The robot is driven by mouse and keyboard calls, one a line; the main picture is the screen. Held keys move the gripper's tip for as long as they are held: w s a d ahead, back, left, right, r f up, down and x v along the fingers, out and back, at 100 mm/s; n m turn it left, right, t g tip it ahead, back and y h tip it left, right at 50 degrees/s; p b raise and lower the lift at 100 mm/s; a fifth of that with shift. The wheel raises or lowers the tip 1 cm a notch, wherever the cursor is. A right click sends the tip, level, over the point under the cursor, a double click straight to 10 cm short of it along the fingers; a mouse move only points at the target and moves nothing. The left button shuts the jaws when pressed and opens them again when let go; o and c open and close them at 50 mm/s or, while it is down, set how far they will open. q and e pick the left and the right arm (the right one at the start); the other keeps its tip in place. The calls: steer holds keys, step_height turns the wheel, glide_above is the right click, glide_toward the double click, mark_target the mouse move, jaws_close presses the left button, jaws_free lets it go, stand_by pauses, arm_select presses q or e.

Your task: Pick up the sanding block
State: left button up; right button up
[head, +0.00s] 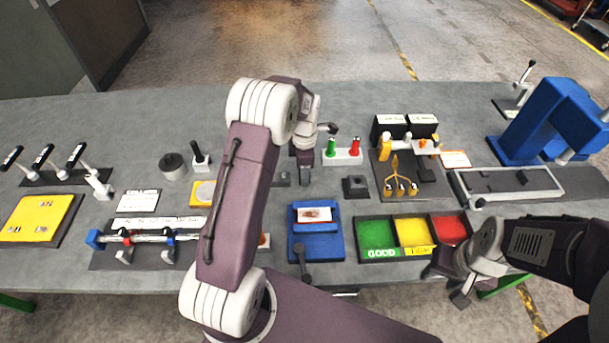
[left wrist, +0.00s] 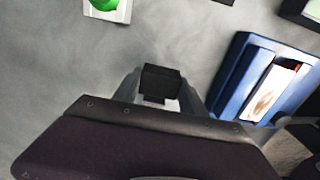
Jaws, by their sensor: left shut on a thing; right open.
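A small dark block, which I take to be the sanding block (left wrist: 161,80), sits between the fingers of my left gripper (left wrist: 160,98) in the left wrist view. The fingers are shut on its sides. In the head view my left gripper (head: 304,178) points down over the middle of the bench, behind the blue box. The block is hard to make out there, and I cannot tell whether it touches the bench. My right gripper (head: 460,291) is open and empty at the front edge, below the red bin.
A blue box (head: 322,248) with a picture on top stands in front of my left gripper. A white base (head: 343,158) with green and red knobs is behind right. A dark square fixture (head: 355,187) is to the right. The colored sorting tray (head: 364,259) lies front right.

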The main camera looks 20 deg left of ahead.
arm_select(q)
steer(key=shift+r, duration=0.95)
steer(key=s+d+r+b, duration=0.1)
steer(key=s+d+r, duration=0.3)
steer(key=d+r, duration=0.3)
steer(key=d, duration=0.4)
